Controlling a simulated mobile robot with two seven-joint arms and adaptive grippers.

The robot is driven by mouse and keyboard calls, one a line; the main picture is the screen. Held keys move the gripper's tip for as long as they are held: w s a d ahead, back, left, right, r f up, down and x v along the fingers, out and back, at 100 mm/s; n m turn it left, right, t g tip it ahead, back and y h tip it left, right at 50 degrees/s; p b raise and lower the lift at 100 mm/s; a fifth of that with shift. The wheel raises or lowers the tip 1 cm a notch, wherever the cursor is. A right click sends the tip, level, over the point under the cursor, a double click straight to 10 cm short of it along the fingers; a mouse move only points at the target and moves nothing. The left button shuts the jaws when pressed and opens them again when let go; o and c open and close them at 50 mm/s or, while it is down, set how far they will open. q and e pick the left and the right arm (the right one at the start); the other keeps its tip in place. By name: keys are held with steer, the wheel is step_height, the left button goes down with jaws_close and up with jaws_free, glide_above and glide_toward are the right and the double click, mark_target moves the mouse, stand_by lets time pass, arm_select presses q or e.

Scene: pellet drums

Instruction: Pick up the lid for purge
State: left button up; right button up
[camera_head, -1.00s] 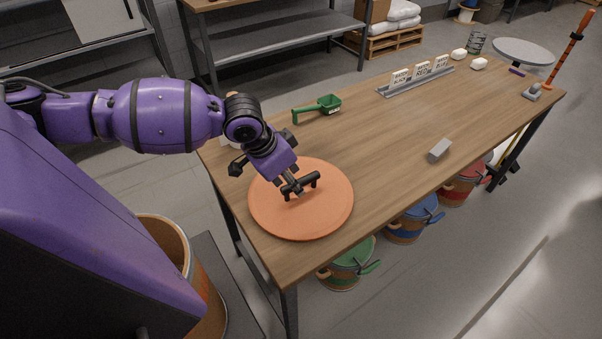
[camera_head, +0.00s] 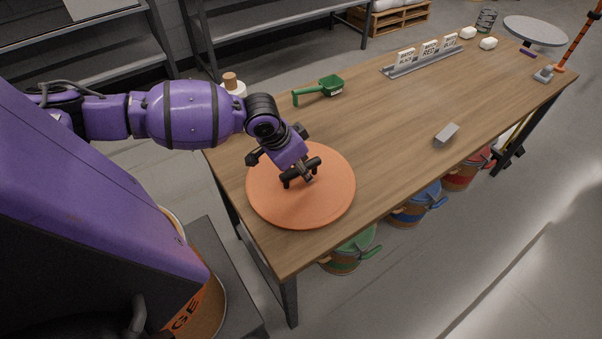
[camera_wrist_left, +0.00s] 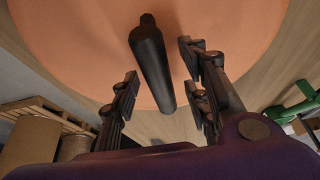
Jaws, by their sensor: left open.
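The round orange lid (camera_head: 270,205) lies flat on the near left end of the wooden table, with a black bar handle (camera_head: 301,172) on top. In the left wrist view the lid (camera_wrist_left: 90,35) fills the upper part, and its handle (camera_wrist_left: 152,65) runs between the finger pairs. My left gripper (camera_head: 306,175) is open at the handle, one side of fingers on each side of it. In the wrist view the left gripper (camera_wrist_left: 162,95) shows a gap between the handle and the fingers. My right gripper is not seen.
An orange drum (camera_head: 195,312) with partly hidden lettering stands left of the table. A green scoop (camera_head: 318,90), a grey block (camera_head: 446,135) and a label rack (camera_head: 425,62) are on the table. Several lidded buckets (camera_head: 410,212) stand below. The table's middle is clear.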

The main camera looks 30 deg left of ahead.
arm_select(q)
jaws_close()
steer(key=shift+r, duration=0.15)
stand_by(0.5)
